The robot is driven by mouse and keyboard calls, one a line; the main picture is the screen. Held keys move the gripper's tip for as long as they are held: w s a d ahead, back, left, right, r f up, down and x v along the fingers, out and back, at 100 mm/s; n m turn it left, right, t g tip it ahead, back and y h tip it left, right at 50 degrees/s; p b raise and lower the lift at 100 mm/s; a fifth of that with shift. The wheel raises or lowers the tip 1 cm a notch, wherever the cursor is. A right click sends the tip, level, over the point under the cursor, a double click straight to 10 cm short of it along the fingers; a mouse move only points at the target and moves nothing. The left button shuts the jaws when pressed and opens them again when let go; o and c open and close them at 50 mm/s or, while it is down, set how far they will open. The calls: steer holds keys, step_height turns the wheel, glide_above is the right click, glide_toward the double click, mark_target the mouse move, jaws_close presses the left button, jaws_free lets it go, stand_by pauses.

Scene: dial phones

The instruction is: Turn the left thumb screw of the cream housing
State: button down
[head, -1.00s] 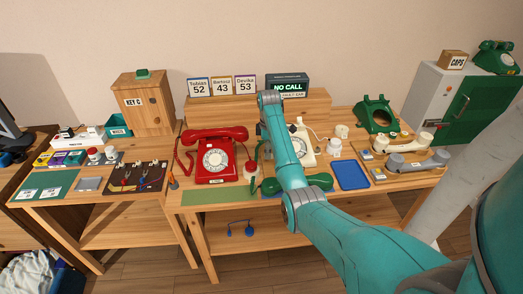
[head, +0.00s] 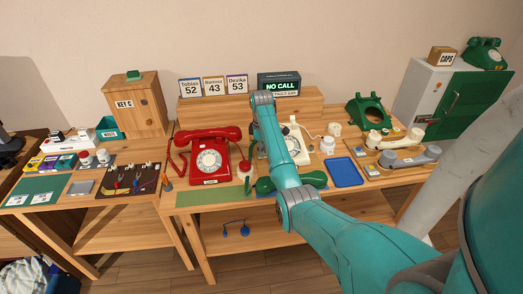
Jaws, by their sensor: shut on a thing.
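The cream housing (head: 295,150) with its round dial stands on the middle of the bench, partly covered by my teal arm. My gripper (head: 261,152) is at the left side of this housing. Only a small grey part of it shows beside the arm. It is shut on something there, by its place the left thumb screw. The screw itself and the fingertips are hidden, so its turn cannot be seen.
A red dial phone (head: 208,158) stands close to the left of my gripper. A green handset (head: 310,181) lies in front of the housing. A blue tray (head: 345,172) and white jar (head: 327,145) are to the right. The NO CALL sign (head: 279,85) stands behind.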

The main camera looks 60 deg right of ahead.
steer(key=shift+m, duration=0.6)
steer(key=c, duration=1)
jaws_free()
steer(key=shift+n, duration=0.3)
